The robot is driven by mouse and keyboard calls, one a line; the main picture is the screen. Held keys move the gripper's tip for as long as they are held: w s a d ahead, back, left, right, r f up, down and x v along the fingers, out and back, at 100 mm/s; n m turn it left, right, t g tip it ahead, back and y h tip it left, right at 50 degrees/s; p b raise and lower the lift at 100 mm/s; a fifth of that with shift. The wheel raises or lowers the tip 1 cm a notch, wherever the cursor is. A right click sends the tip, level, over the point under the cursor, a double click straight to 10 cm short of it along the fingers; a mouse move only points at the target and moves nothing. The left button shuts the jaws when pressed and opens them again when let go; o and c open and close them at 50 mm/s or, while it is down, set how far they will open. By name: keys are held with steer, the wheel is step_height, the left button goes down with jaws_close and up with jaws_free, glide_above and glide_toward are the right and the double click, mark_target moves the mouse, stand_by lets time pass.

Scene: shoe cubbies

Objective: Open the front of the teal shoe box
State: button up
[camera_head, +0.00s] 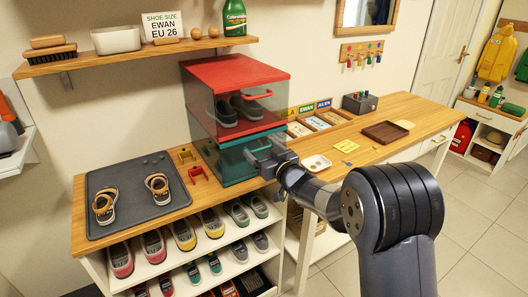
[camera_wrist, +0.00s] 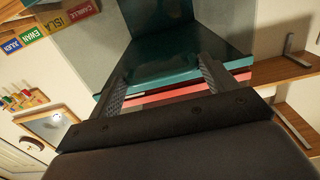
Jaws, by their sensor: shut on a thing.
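The teal shoe box (camera_head: 231,168) sits on the wooden bench top, directly under a clear-sided box with a red lid (camera_head: 235,72). My gripper (camera_head: 262,157) is at the front of the teal box and covers part of it. In the wrist view the dark teal front (camera_wrist: 165,52) lies between and beyond the fingers of my gripper (camera_wrist: 165,88). The gripper is shut on the front of the teal box, at its handle as far as I can judge. The handle itself is hidden. The front looks closed in the head view.
Red and yellow stands (camera_head: 197,174) are left of the boxes. A grey mat (camera_head: 130,205) with sandals is further left. A white dish (camera_head: 316,163) and brown tray (camera_head: 385,132) lie right.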

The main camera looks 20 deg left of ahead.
steer(key=shift+c, duration=1.1)
steer(key=shift+d, duration=0.1)
steer(key=shift+f, duration=0.1)
